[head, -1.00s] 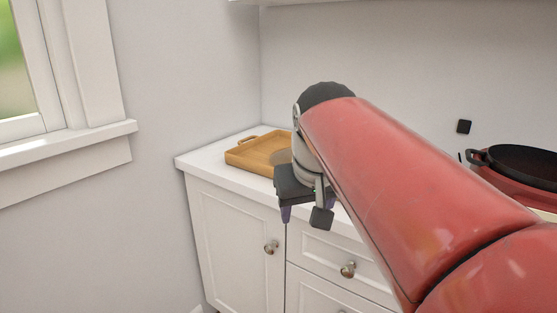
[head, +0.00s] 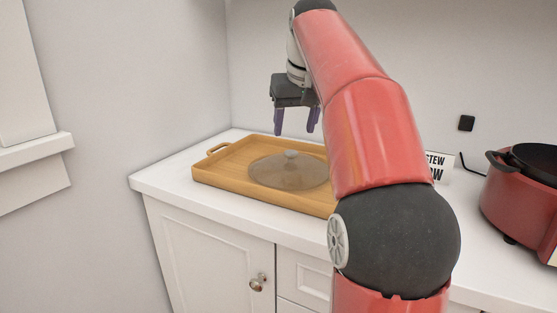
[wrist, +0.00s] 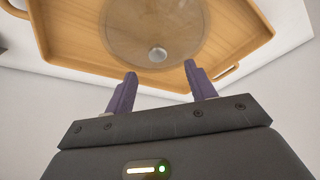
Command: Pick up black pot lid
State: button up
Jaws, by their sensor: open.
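A round, see-through brownish lid (head: 270,172) with a grey knob (head: 291,154) lies on a wooden tray (head: 215,176) on the counter. It looks like tinted glass rather than black. In the wrist view the lid (wrist: 150,28) and its knob (wrist: 157,54) show beyond the fingertips. My gripper (head: 296,130) is open and empty. It is above the tray, apart from the lid, with its fingers pointing down. The wrist view shows its two purple fingers (wrist: 160,70) spread apart. My arm hides the tray's right end in the head view.
A red pot with a black interior (head: 525,195) stands on the counter at the right. A small sign reading "STEW" (head: 440,163) stands behind my arm. The white counter's (head: 165,180) left end is clear. Walls close off the back and left.

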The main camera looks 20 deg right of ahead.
aim_at(291, 152)
jog(key=b+x, duration=0.1)
jog(key=x, duration=0.1)
jog(key=shift+w+d+f, duration=0.1)
jog(key=shift+w+f, duration=0.1)
jog(key=shift+w, duration=0.05)
jog(key=b+x, duration=0.1)
jog(key=x, duration=0.4)
jog(key=shift+w+d+f, duration=0.1)
jog(key=shift+d+f, duration=0.05)
jog(key=shift+d, duration=0.05)
grip_shut()
